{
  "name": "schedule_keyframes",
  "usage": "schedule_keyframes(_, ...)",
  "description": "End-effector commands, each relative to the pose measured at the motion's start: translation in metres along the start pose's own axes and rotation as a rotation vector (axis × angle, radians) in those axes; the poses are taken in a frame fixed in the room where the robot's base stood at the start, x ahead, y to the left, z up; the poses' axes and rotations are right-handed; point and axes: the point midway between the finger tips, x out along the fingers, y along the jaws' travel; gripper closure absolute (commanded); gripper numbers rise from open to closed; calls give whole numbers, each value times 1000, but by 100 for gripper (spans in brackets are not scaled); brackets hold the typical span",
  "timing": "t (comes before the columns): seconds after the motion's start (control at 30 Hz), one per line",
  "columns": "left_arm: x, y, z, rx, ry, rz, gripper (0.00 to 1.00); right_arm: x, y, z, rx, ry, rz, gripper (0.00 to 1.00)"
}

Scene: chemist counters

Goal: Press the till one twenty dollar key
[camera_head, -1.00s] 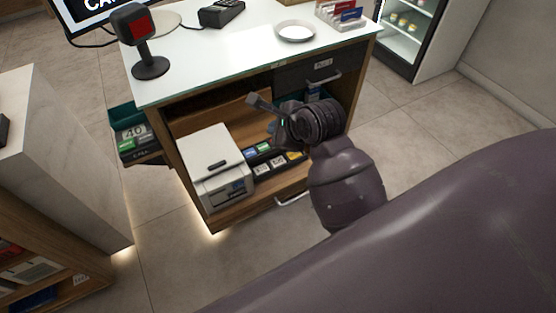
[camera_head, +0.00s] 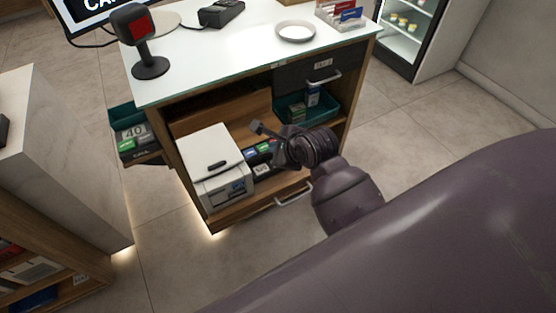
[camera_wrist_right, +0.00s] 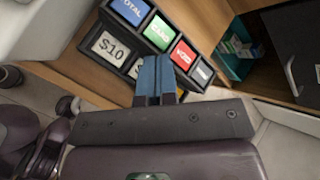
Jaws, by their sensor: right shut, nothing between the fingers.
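A dark till keypad (camera_head: 247,172) stands on the lower shelf beside the white printer, partly hidden by my right arm in the head view. In the wrist view its keys show: a blue TOTAL key (camera_wrist_right: 130,10), a green CARD key (camera_wrist_right: 158,33), a red VOID key (camera_wrist_right: 183,56) and a white $10 key (camera_wrist_right: 110,47). A pale key (camera_wrist_right: 138,66) beside the $10 key is partly covered by my fingers, and its label is unreadable. My right gripper (camera_wrist_right: 155,78) is shut and empty, its fingertips over the keypad; contact cannot be told. My left gripper is out of view.
The white printer (camera_head: 212,160) stands close left of the keypad. A teal bin (camera_head: 325,110) sits on the shelf behind my right wrist. The glass counter top (camera_head: 240,58) overhangs the shelf.

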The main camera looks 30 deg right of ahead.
Motion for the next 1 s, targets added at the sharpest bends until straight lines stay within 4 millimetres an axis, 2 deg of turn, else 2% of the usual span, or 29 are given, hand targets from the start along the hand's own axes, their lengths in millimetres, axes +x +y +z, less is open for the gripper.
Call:
schedule_keyframes(0.3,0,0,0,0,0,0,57,12,10,-10,1,1,0,100)
schedule_keyframes(1.0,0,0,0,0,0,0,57,13,10,-10,1,0,0,100)
